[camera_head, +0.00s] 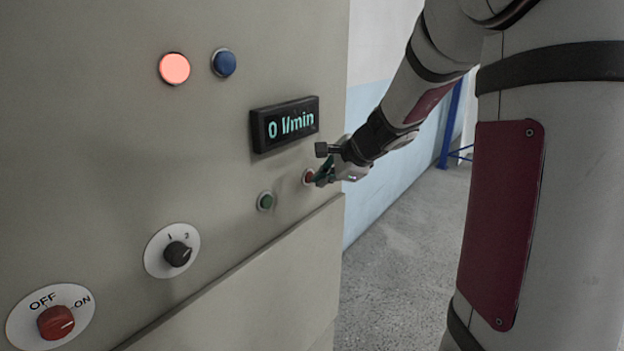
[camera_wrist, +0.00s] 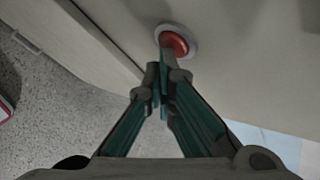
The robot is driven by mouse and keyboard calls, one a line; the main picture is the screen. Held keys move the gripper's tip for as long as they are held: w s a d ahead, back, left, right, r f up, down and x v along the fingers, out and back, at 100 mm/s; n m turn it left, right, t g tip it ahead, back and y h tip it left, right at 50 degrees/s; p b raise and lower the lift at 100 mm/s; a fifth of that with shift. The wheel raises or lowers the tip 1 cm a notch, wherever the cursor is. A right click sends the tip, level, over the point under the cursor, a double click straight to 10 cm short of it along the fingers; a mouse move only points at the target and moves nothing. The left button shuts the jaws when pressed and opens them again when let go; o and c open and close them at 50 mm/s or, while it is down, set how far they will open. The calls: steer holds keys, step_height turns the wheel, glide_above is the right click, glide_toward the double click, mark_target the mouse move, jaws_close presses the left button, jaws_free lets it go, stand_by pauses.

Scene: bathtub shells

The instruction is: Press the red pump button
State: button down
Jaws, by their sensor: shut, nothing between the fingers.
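The red pump button (camera_head: 308,177) is a small round button in a pale ring on the grey panel, low and near its right edge, below the display. It also shows in the wrist view (camera_wrist: 174,43), at the top middle. My gripper (camera_head: 322,177) is shut and empty, its fingertips right at the red button. In the wrist view the closed fingertips (camera_wrist: 161,72) overlap the button's lower edge. I cannot tell whether they touch it. The display (camera_head: 285,124) reads 0 l/min.
A green button (camera_head: 266,201) sits left of the red one. A lit red lamp (camera_head: 174,68) and a blue button (camera_head: 223,63) are higher up. A 1-2 selector (camera_head: 178,253) and a red OFF/ON knob (camera_head: 56,322) are at lower left. Open floor (camera_head: 400,260) lies right of the panel.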

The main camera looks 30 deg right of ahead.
steer(key=shift+s, duration=0.1)
steer(key=shift+s+d, duration=0.25)
steer(key=shift+s, duration=0.45)
steer(key=s, duration=0.1)
steer(key=s+d, duration=0.1)
steer(key=s, duration=0.2)
steer(key=shift+s+d, duration=0.35)
steer(key=shift+d, duration=0.05)
stand_by(0.7)
